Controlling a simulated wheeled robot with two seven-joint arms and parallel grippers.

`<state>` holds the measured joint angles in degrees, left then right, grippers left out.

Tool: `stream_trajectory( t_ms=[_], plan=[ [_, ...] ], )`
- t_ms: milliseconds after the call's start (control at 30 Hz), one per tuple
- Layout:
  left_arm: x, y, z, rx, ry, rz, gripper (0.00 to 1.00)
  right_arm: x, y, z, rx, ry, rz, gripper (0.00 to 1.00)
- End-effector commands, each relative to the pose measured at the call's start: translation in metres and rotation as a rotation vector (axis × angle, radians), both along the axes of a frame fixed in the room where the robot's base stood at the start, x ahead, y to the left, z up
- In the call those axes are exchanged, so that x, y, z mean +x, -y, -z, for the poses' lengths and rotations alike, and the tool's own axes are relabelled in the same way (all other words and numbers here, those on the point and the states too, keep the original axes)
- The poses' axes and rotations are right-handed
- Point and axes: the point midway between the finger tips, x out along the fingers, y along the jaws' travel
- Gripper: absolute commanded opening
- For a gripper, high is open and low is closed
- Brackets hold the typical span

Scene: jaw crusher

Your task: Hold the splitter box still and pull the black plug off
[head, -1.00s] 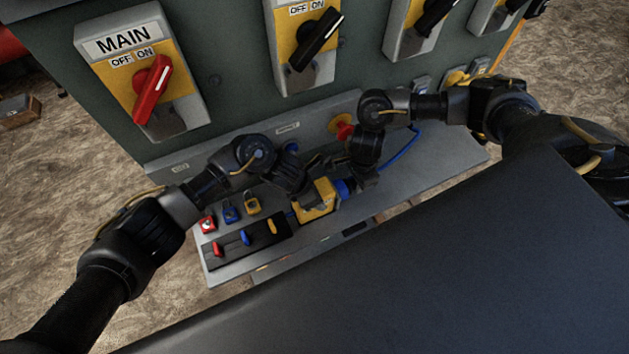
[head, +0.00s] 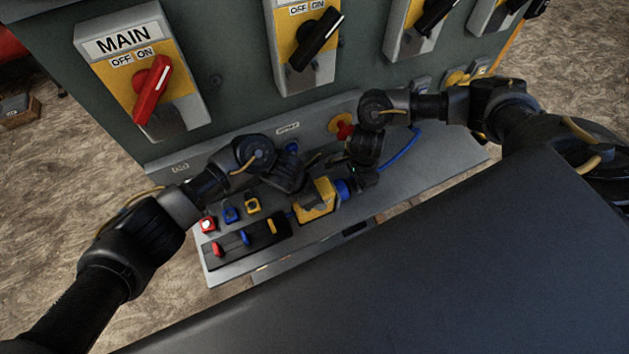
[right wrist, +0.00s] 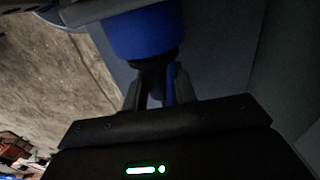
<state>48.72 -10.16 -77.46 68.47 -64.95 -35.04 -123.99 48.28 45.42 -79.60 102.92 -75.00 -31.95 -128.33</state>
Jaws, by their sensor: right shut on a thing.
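The splitter box (head: 318,208) is yellow with a dark top part and lies on the grey shelf below the panel. A blue round socket (head: 343,189) sticks out of its right side. It fills the top of the right wrist view (right wrist: 145,32). My right gripper (right wrist: 158,90) is shut on the black plug (right wrist: 153,72), close against the socket. Whether the plug is still seated is unclear. In the head view, my right gripper (head: 366,180) is just right of the socket. My left gripper (head: 303,182) is at the box's upper left; its fingers are too dark to read.
A blue cable (head: 402,155) runs right of my right gripper. A red knob (head: 344,131) sits behind it. Left of the box are a black strip with coloured levers (head: 245,240) and several small padlock-like pieces (head: 231,213). The panel with rotary switches (head: 152,90) rises behind.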

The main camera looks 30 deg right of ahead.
Motion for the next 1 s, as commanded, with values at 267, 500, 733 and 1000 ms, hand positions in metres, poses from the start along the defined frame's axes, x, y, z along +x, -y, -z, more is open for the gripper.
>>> stream_trajectory(
  t_ms=[267,500,733,1000],
  plan=[
    [0.001,0.0,-0.001,0.0,0.001,0.0,0.15,-0.001,0.005,0.0,-0.004,-0.001,0.002,0.03],
    [0.0,0.0,-0.001,0.0,0.001,0.0,0.15,-0.001,0.01,0.0,-0.003,-0.001,0.002,0.03],
    [0.0,0.0,0.0,-0.001,0.0,0.0,0.15,-0.001,0.02,0.0,-0.002,-0.001,0.002,0.03],
    [0.0,0.0,0.0,-0.001,0.0,0.0,0.15,-0.001,0.031,0.0,-0.001,-0.001,0.002,0.03]
  ],
)
